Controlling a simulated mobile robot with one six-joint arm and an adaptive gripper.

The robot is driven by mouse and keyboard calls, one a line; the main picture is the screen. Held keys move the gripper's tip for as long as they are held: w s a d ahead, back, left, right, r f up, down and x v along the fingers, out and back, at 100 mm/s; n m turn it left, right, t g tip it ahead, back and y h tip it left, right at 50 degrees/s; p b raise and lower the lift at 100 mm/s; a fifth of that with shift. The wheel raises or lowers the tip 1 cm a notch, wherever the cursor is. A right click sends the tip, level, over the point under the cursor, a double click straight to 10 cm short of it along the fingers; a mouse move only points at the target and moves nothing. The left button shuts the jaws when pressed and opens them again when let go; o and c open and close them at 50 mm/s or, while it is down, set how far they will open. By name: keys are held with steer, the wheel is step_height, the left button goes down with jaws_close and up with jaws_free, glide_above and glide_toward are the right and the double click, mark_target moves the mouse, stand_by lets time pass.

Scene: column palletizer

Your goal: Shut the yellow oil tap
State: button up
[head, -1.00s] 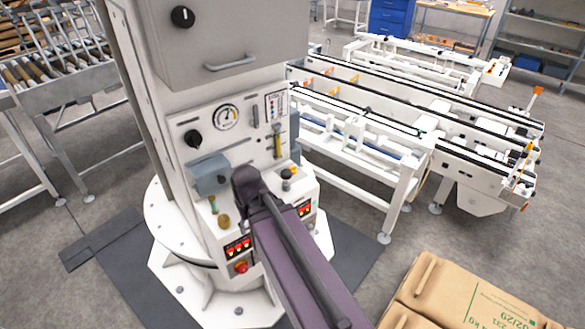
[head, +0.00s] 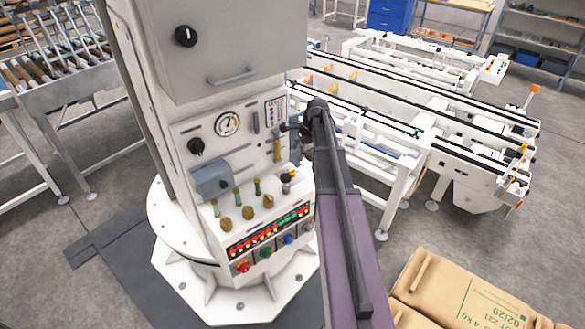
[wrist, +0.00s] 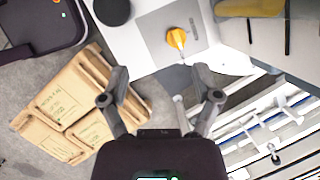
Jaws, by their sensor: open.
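The oil tap's yellow handle (head: 277,149) stands roughly upright on the right part of the white column's front panel. In the wrist view a yellow tap-like part (wrist: 177,39) shows on a grey plate, beyond the fingertips and slightly right of the midpoint between them. I take it to be the same handle. My gripper (wrist: 160,76) is open, with nothing between its fingers. In the head view my gripper (head: 294,128) is just right of the tap, partly hidden by my wrist. I see no contact with the handle.
The panel also holds a gauge (head: 228,124), a black knob (head: 196,146) and a grey box (head: 212,177). Several brass-coloured parts and lit buttons sit below. A white conveyor (head: 400,150) stands behind at right. Cardboard-coloured sacks (head: 465,290) lie at front right.

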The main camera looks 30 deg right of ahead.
mark_target(293, 170)
steer(key=d, duration=0.1)
steer(key=w+d+m, duration=0.1)
steer(key=d, duration=0.1)
steer(key=d+r+m, duration=0.1)
steer(key=shift+w+d, duration=0.2)
steer(key=shift+f, duration=0.15)
steer(key=b+x, duration=1.2)
steer(key=x, duration=0.1)
steer(key=shift+w+a+f, duration=0.15)
steer(key=shift+w+a, duration=0.05)
steer(key=shift+a, duration=0.15)
stand_by(0.4)
jaws_close()
stand_by(0.3)
